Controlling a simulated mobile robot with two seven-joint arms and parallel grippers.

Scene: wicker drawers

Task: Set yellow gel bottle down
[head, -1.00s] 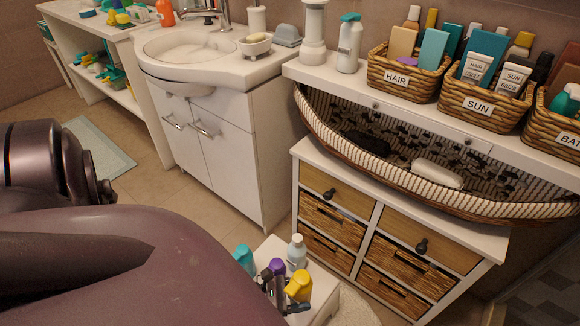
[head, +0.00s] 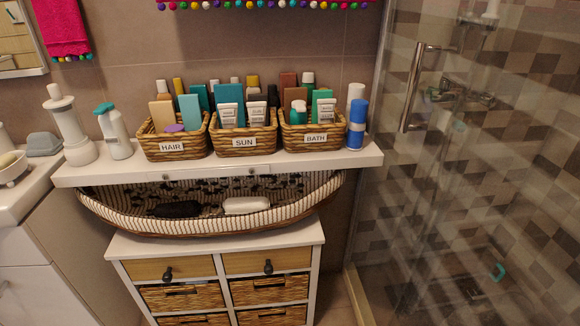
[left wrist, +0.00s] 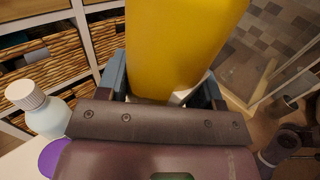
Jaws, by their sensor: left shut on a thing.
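The yellow gel bottle (left wrist: 180,45) fills the upper middle of the left wrist view. My left gripper (left wrist: 163,88) is shut on it, with a blue-grey finger on each side. The bottle's far end is cut off by the frame. A white surface (left wrist: 22,162) shows at the lower left, beside the held bottle. Whether the yellow bottle touches any surface is hidden. Neither gripper shows in the head view, and my right gripper is in neither view.
In the left wrist view, a white bottle (left wrist: 45,112) and a purple cap (left wrist: 50,155) are close on the left, near wicker drawers (left wrist: 40,65). In the head view, a shelf (head: 110,175) holds several labelled baskets. A glass shower door (head: 400,200) stands at right.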

